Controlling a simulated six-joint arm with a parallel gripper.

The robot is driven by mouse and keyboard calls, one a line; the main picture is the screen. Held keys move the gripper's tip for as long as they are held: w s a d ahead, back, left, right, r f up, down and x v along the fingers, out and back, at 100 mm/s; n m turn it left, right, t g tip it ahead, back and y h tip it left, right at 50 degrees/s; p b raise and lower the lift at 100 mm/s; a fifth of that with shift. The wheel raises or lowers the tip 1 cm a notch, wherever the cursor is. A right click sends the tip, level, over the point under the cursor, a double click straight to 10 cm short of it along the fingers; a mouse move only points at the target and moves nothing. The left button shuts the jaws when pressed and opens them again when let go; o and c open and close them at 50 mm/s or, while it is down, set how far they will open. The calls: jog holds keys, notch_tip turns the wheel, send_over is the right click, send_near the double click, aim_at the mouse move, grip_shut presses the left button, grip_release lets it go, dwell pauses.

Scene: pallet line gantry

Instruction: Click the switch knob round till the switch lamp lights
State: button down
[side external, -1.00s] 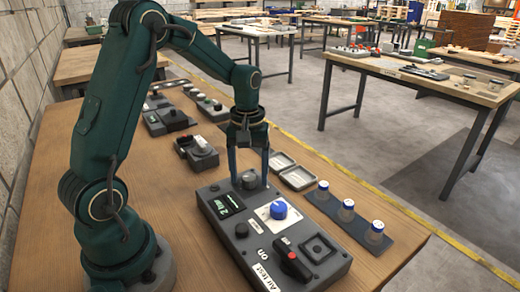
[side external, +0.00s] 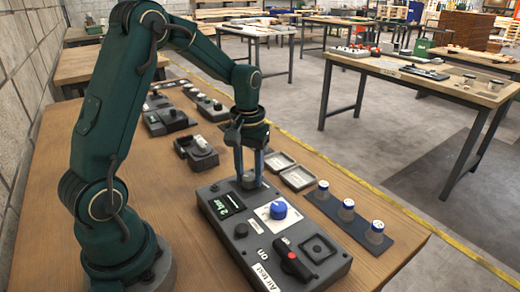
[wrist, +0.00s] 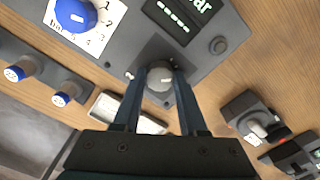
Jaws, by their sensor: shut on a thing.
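The switch knob (wrist: 160,76) is a round grey knob at the far end of the grey control box (side external: 325,268). My gripper (side external: 249,182) points straight down with its two blue-grey fingers shut on the knob, one on each side. In the wrist view the fingers (wrist: 160,72) close around the knob, which stays on its plate. The fingers hide part of the knob and its plate. A small pale dot (wrist: 130,75) lies beside the knob; I cannot tell whether it is the switch lamp. No clearly lit lamp shows near the knob.
The box also carries a display (side external: 227,204), a blue dial knob (side external: 278,209), a dark round button (side external: 241,230) and a red-black lever (side external: 293,261). Blue-capped jars (side external: 347,210) stand right of it. Shallow trays (side external: 297,178) and another small device (side external: 202,153) lie behind.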

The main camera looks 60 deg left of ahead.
aim_at(249, 177)
jog(key=shift+m, duration=1.4)
jog(key=shift+c, duration=2.2)
grip_release()
jog(key=shift+r, duration=0.1)
jog(key=shift+r, duration=2.5)
